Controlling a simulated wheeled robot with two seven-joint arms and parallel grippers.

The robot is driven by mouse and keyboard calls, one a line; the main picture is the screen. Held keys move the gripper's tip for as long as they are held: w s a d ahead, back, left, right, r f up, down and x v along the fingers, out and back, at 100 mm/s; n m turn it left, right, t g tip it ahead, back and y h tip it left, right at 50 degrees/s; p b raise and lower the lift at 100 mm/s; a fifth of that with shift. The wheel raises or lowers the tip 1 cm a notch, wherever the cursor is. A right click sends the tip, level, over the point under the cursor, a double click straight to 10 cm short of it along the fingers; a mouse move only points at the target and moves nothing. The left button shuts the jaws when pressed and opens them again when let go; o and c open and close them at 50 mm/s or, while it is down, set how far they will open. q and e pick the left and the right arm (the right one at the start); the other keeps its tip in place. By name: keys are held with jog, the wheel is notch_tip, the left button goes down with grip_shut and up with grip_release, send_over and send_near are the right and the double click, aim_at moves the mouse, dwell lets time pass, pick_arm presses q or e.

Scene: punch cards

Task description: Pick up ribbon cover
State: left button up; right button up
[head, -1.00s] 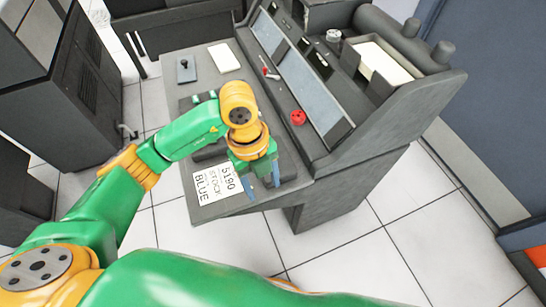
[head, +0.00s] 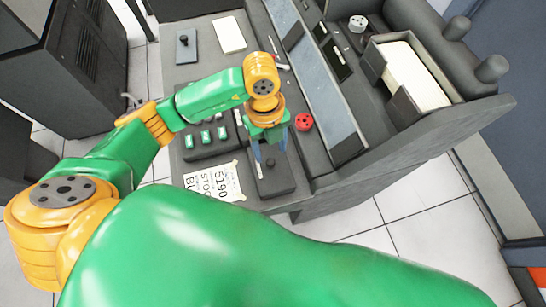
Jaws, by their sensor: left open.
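My left gripper (head: 271,155) points down over the front desk of the grey keypunch machine (head: 400,145). Its bluish fingers are apart and nothing shows between them. Just below the fingertips lies a dark rectangular block with a small round knob (head: 271,183); I cannot tell whether the fingers touch it. No part is clearly marked as the ribbon cover, so I cannot tell which one it is. A red knob (head: 304,122) sits just right of the gripper. My right gripper is not in view.
A printed card (head: 215,183) reading 5190 lies at the desk's front edge. Dark keys with green tops (head: 205,138) are left of the gripper. A white card (head: 229,35) and a small lever plate (head: 186,46) lie farther back. A card hopper (head: 415,75) rises at right.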

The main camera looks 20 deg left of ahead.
aim_at(270, 162)
pick_arm(q)
jog(key=f, duration=0.1)
jog(key=s+f, duration=0.1)
jog(key=f, duration=0.1)
jog(key=shift+s+d, duration=0.1)
jog(key=shift+s, duration=0.15)
jog(key=shift+w+f, duration=0.1)
jog(key=shift+f, duration=0.15)
jog(key=shift+w+f, duration=0.1)
jog(key=shift+w, duration=0.1)
grip_shut()
dwell(0.7)
